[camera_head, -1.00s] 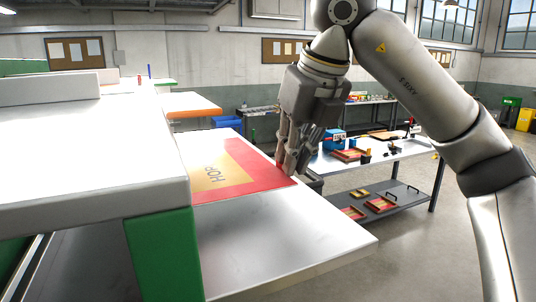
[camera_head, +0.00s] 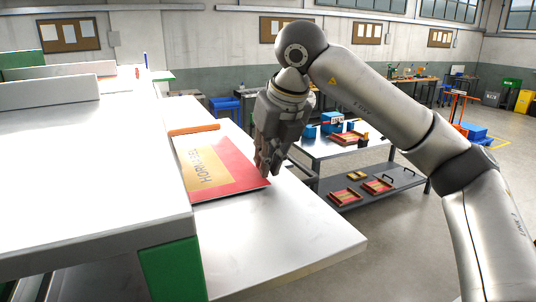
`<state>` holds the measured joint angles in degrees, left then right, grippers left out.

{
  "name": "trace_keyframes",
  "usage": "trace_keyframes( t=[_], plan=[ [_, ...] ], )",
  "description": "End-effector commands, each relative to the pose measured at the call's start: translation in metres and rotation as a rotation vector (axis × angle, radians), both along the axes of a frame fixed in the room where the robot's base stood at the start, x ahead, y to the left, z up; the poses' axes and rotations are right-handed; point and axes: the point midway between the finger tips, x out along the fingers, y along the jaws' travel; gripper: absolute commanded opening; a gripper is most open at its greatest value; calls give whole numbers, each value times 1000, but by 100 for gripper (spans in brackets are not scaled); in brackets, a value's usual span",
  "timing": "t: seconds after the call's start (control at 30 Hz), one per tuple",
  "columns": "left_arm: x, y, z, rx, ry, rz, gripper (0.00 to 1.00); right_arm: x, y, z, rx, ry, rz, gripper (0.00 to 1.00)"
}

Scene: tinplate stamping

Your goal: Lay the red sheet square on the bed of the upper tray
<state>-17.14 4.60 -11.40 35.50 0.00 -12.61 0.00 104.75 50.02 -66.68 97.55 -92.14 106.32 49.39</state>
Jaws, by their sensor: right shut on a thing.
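The red sheet (camera_head: 236,176), with a gold panel and dark lettering, is over the lower metal bed (camera_head: 290,235). Its left edge is hidden behind the white upper bed (camera_head: 90,160). My right gripper (camera_head: 264,172) is shut on the right edge of the red sheet. I cannot tell whether the sheet touches the metal below it. My left gripper is not in view. Which surface is the upper tray's bed is not clear from this view.
An orange bar (camera_head: 194,129) lies behind the sheet. A green support (camera_head: 172,268) stands under the white bed's corner. A workbench (camera_head: 330,150) with blue boxes and red trays stands behind at right, with a lower shelf (camera_head: 352,190).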

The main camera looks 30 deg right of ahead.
Motion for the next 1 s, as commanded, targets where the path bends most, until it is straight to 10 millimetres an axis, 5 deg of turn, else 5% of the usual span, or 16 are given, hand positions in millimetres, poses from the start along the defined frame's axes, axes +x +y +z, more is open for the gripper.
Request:
trace_keyframes(
  t=[0.2, 0.23, 0.37, 0.8, 1.0],
  plan=[
    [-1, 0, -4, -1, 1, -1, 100, 0, 0, -3, 0, -1, 0, 0],
    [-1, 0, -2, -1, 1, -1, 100, 0, 0, -2, 0, 0, 0, 13],
    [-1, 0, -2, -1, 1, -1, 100, 0, 0, -2, 0, 1, 0, 29],
    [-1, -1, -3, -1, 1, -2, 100, -2, 0, 4, 0, -2, 0, 30],
    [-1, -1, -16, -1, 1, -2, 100, -16, 0, 37, 1, -5, 0, 30]
  ],
)
